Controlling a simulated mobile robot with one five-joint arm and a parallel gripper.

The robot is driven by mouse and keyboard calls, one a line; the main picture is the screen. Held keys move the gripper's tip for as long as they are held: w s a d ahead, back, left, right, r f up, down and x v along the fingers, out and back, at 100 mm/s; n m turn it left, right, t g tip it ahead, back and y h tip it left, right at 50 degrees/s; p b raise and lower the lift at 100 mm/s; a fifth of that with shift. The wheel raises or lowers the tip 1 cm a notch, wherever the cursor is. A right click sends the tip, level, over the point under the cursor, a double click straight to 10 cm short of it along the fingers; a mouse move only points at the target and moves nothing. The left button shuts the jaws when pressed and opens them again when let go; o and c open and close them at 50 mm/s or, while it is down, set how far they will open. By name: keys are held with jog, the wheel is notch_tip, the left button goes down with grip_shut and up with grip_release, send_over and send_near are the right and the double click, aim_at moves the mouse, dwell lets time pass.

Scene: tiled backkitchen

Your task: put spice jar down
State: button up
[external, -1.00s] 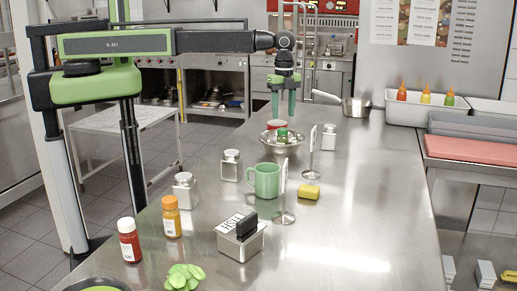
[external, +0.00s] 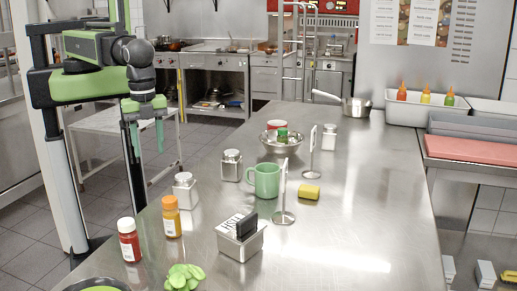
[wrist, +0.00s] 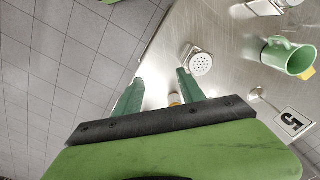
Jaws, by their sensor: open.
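My gripper (external: 148,146) is open and empty, well left of the bowl, near the counter's left edge. In the wrist view, my gripper (wrist: 158,84) has its green fingers spread apart, with a metal-topped shaker (wrist: 200,64) just right of them.
Shakers (external: 186,191) (external: 231,165), a red bottle (external: 129,240), an orange bottle (external: 171,217), a green mug (external: 264,180), a number stand (external: 283,218) and a metal holder (external: 241,244) crowd the left and middle. The counter's right side (external: 365,220) is clear.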

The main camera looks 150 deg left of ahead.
jog(key=s+d, duration=0.4)
jog(key=d, duration=1)
jog(key=shift+d, duration=0.25)
jog(key=shift+f, duration=0.1)
notch_tip(320, 180, down, 12)
jog(key=b, duration=1.1)
jog(key=shift+r+b, duration=0.25)
jog(key=shift+b, duration=0.05)
jog(key=o, duration=0.4)
jog(key=shift+r+p, duration=0.3)
jog(key=shift+r, duration=0.05)
jog(key=shift+c, duration=0.2)
